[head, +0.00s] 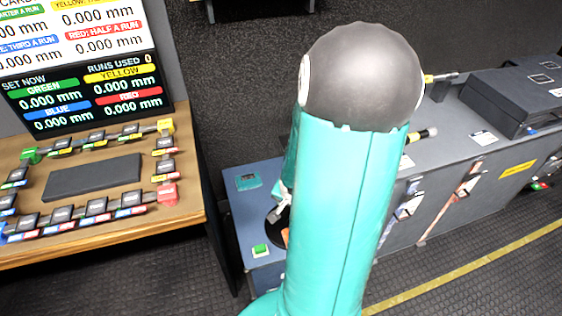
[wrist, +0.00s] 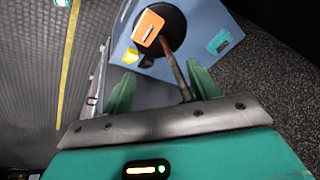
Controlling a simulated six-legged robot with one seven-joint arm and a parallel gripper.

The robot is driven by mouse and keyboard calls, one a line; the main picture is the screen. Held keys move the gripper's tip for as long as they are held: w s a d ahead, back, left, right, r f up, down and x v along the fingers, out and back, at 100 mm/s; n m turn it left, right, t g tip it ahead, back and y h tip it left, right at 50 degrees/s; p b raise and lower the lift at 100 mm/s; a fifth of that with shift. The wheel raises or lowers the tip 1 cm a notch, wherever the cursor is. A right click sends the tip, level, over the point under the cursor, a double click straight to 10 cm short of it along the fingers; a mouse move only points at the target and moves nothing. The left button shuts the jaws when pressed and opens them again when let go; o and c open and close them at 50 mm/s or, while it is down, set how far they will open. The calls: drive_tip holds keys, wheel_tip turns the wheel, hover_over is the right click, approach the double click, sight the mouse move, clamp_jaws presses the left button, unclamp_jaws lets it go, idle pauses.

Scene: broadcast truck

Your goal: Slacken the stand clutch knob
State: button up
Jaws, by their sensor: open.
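In the wrist view my gripper (wrist: 163,88) is open, with its two teal fingers spread. A thin brown rod (wrist: 178,75) runs from a black disc (wrist: 170,22) up between the fingers, nearer the right one; I cannot tell whether it touches. I cannot tell which part is the clutch knob. In the head view my arm hides most of this; only part of the disc (head: 276,222) shows on the blue-grey box (head: 240,210).
The box top bears a green button (head: 260,249) and a teal piece (head: 248,181). A wooden desk (head: 190,213) with a screen stands left. A grey counter (head: 450,130) with a black case (head: 520,95) stands right. Dark floor with a yellow line (head: 470,252) lies in front.

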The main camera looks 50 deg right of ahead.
drive_tip(key=s+f+m+t+y, duration=0.1)
drive_tip(key=s+f+m+t, duration=0.1)
drive_tip(key=f+m+t, duration=0.35)
drive_tip(key=s+f+m+t+y, duration=0.1)
drive_tip(key=s+f+m+t, duration=0.1)
drive_tip(key=f+m, duration=0.5)
drive_tip(key=s+d+r+m+t+h, duration=0.2)
drive_tip(key=d+r+m+t+h, duration=0.35)
drive_tip(key=r+m+h, duration=0.6)
drive_tip(key=w+d+f+m+y, duration=0.1)
drive_tip(key=w+d+y, duration=0.2)
drive_tip(key=w+d, duration=0.4)
drive_tip(key=w, duration=0.5)
drive_tip(key=shift+f+m, duration=0.35)
drive_tip(key=shift+m, duration=0.05)
drive_tip(key=c, duration=1)
